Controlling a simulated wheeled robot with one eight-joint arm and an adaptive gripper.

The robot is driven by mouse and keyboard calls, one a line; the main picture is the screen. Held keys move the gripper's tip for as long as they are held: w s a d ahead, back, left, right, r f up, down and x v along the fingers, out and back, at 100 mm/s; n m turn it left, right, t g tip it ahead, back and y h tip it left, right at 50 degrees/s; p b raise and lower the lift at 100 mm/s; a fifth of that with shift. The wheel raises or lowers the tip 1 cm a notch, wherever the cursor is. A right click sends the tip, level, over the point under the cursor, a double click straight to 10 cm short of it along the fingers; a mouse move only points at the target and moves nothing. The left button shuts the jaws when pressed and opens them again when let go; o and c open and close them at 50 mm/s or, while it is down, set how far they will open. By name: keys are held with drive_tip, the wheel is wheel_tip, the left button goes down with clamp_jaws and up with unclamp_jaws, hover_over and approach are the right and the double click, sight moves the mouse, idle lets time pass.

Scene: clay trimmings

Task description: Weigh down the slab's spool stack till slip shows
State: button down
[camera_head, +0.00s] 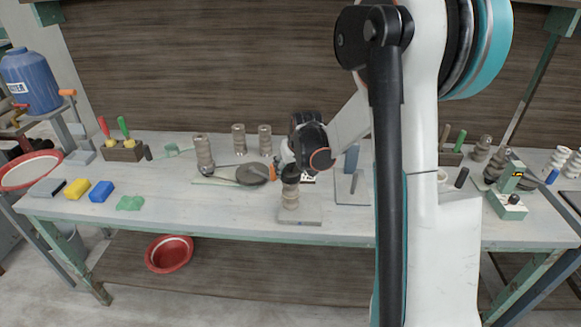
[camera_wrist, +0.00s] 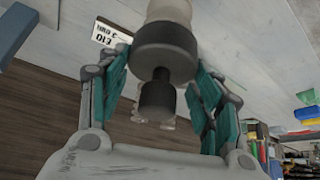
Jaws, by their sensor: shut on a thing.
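The slab (camera_head: 300,221) is a thin grey plate lying flat near the table's front edge. A stack of beige spools (camera_head: 290,201) stands upright on it. My gripper (camera_head: 290,172) is directly above the stack. In the wrist view, my gripper (camera_wrist: 163,62) has its teal finger pads on both sides of a dark grey round weight (camera_wrist: 165,50) with a narrower knob, and is shut on it. A pale spool (camera_wrist: 168,10) shows just beyond the weight. The weight looks to be at the stack's top; I cannot tell whether it rests there. I cannot make out any slip.
More spool stacks (camera_head: 204,155) stand behind left, near a dark round disc (camera_head: 252,174). Yellow (camera_head: 76,189) and blue (camera_head: 101,191) blocks lie at the left. A green device (camera_head: 507,204) stands at the right.

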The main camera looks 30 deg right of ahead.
drive_tip(key=shift+f+b, duration=0.4)
drive_tip(key=shift+f, duration=0.05)
idle(0.6)
drive_tip(key=shift+c, duration=2.2)
unclamp_jaws()
drive_tip(key=v, duration=1.2)
drive_tip(key=shift+a, duration=0.15)
